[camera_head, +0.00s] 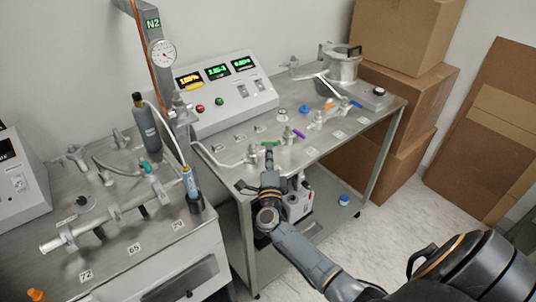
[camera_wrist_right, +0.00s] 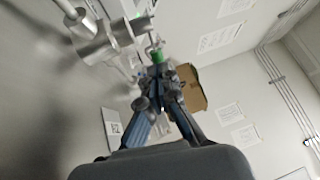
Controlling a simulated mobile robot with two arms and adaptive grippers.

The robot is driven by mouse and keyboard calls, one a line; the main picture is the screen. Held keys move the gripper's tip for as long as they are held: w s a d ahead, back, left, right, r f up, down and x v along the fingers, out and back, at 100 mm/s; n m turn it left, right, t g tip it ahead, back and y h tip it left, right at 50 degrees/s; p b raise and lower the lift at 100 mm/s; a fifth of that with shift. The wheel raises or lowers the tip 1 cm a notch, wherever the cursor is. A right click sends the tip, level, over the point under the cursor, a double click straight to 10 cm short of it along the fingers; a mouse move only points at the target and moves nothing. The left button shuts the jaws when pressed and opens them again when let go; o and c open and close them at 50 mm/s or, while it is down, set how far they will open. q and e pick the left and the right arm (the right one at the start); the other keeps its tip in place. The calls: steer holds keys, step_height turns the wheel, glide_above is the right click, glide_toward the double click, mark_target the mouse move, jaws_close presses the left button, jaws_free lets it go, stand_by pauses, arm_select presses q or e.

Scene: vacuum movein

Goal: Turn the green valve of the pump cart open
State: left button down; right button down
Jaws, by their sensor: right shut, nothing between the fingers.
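The pump cart (camera_head: 222,156) is a grey metal table with a row of valves on its top. The green valve handle (camera_head: 269,142) is near the cart's front left part, on a metal pipe fitting. It also shows in the wrist view as a small green piece (camera_wrist_right: 157,56) beside a shiny metal fitting (camera_wrist_right: 97,45). My right gripper (camera_head: 269,158) is at the cart's front edge, just in front of the green handle. In the wrist view its fingertips (camera_wrist_right: 160,76) are together right by the green piece; I cannot tell whether they touch it. My left gripper is not in view.
Purple (camera_head: 298,133), orange (camera_head: 330,106) and blue handles stand farther right on the cart. A display box (camera_head: 222,94) and a metal pot (camera_head: 340,66) stand at the back. A second bench (camera_head: 110,262) with pipes stands left. Cardboard boxes (camera_head: 400,95) stand behind right.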

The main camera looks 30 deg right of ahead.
mark_target(273, 143)
steer(key=shift+w+d+f+n+t+y+b, duration=0.15)
steer(key=shift+d+n+t+y+b, duration=0.45)
steer(key=shift+y, duration=0.4)
steer(key=n+y+b, duration=0.1)
steer(key=n+t+y+b, duration=0.1)
steer(key=y, duration=0.1)
steer(key=w+d+n+y+b, duration=0.1)
steer(key=y, duration=0.1)
steer(key=shift+w+d+t+y+b, duration=0.1)
steer(key=shift+w+t+y+b, duration=0.1)
steer(key=shift+t+y+b, duration=0.1)
steer(key=shift+w+d+r+b, duration=0.25)
steer(key=shift+w+b, duration=0.1)
steer(key=shift+w, duration=0.1)
steer(key=shift+w+d, duration=0.1)
steer(key=shift+d, duration=0.05)
